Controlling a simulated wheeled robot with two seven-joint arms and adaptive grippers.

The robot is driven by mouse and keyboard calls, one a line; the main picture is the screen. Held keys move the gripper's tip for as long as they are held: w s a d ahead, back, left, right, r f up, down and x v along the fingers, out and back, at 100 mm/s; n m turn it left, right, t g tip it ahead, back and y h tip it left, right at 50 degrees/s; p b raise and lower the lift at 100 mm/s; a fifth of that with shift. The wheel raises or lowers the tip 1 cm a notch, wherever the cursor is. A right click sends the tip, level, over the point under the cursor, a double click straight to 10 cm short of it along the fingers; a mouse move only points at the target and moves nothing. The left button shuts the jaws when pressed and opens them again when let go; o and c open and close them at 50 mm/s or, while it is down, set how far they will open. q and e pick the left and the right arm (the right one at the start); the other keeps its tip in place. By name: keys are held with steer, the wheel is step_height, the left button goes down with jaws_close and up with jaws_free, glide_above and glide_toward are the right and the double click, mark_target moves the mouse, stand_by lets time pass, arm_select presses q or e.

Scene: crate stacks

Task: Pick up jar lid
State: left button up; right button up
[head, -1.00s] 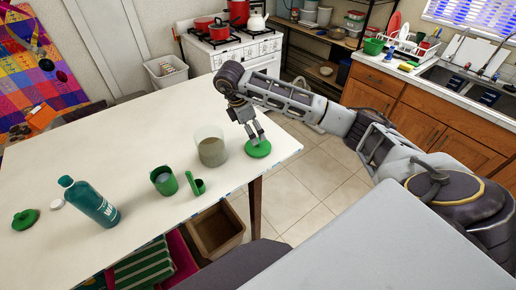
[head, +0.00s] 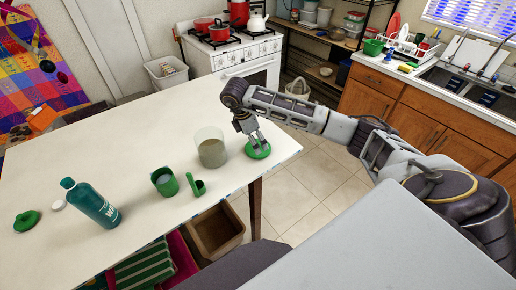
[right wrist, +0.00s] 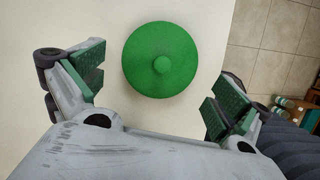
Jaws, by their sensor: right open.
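The jar lid, a round green disc with a small knob, lies flat near the right end of the white table in the head view (head: 263,155). It shows whole in the right wrist view (right wrist: 150,75). My right gripper (head: 257,146) points down just over the lid, and its fingers cover part of it in the head view. In the right wrist view its green-padded fingers (right wrist: 157,86) are spread wide, with the lid ahead and between them, nothing held. Whether a finger touches the lid I cannot tell. My left gripper is not in view.
A clear jar (head: 211,148) stands just left of the gripper. Farther left are a green cup (head: 164,182), a small green holder (head: 197,186), a teal bottle (head: 92,203), a white cap (head: 58,205) and another green lid (head: 26,220). The table edge is close to the lid.

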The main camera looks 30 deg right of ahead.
steer(key=shift+p+x, duration=0.6)
steer(key=shift+x, duration=1.45)
steer(key=shift+s, duration=0.1)
steer(key=c, duration=0.5)
